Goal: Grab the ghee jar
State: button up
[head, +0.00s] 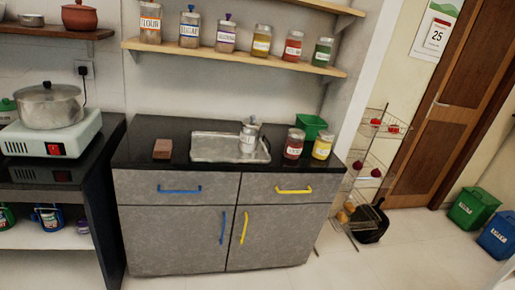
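A jar with yellow contents and a white label (322,146) stands upright at the right end of the black counter. Its label is too small to read, so I cannot tell for sure that it is the ghee jar. A jar with dark red contents (293,145) stands just left of it. Another yellow jar (261,42) is on the wooden wall shelf, also with an unreadable label. My gripper is not in view.
The counter (140,140) also holds a brown block (162,149), a metal tray (207,150) with a steel vessel (248,138), and a green container (311,125) behind the jars. A wire rack (360,165) stands to the right. Floor in front is clear.

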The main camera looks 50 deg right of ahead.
aim_at(323, 142)
jog(key=z, duration=0.05)
jog(key=k, duration=1.45)
jog(key=z, duration=1.25)
jog(key=i, duration=1)
jog(key=u, duration=0.1)
